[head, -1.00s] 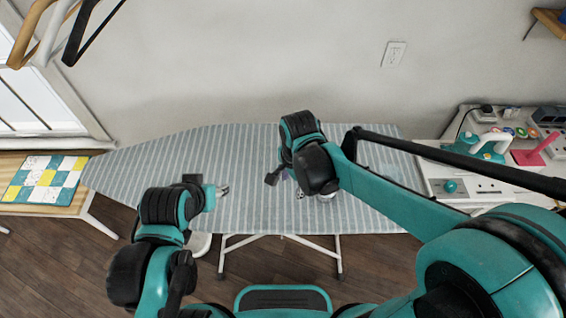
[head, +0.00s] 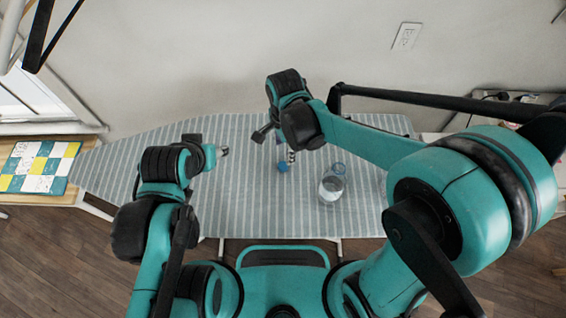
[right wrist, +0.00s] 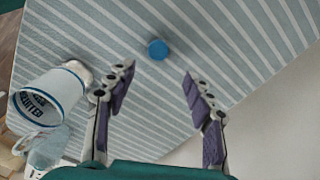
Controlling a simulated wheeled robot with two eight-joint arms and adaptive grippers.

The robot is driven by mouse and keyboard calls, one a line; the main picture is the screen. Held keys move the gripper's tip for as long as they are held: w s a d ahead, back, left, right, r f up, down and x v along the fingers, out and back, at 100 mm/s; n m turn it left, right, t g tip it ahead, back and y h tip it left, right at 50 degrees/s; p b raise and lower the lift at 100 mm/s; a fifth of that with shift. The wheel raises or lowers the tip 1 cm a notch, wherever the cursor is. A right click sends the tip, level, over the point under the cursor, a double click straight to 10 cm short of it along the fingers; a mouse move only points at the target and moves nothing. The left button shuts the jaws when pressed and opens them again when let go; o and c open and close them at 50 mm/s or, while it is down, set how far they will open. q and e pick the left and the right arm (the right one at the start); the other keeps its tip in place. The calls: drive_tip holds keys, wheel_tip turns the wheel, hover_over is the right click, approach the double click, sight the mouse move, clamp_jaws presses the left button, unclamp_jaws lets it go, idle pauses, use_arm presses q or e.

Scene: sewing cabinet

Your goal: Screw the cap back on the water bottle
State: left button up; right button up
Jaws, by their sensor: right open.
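A small blue cap (head: 283,167) lies on the striped ironing board (head: 240,205). In the right wrist view the cap (right wrist: 158,49) shows ahead of my fingers, between their lines but apart from both. The clear water bottle (head: 332,188) stands on the board, right of the cap, with no cap visible on it. In the right wrist view the bottle's white, blue-edged label (right wrist: 45,95) is left of the fingers. My right gripper (right wrist: 158,80) is open and empty; in the head view it (head: 289,153) is close by the cap. My left gripper (head: 221,152) is over the board, left of the cap; its jaw state is unclear.
A checked quilt piece (head: 38,166) lies on a wooden table at the left. A white surface with small items is partly hidden at the right. The board's left part is clear.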

sight(283, 165)
wheel_tip(283, 165, down, 3)
drive_tip(key=shift+w+r+b, duration=0.15)
drive_tip(key=shift+r+b, duration=0.05)
drive_tip(key=shift+b, duration=0.25)
drive_tip(key=shift+f, duration=0.15)
drive_tip(key=f, duration=0.1)
drive_tip(key=f+b, duration=0.1)
drive_tip(key=f, duration=0.1)
drive_tip(key=s+f+b, duration=0.1)
drive_tip(key=f, duration=0.1)
drive_tip(key=shift+a, duration=0.15)
drive_tip(key=c, duration=0.8)
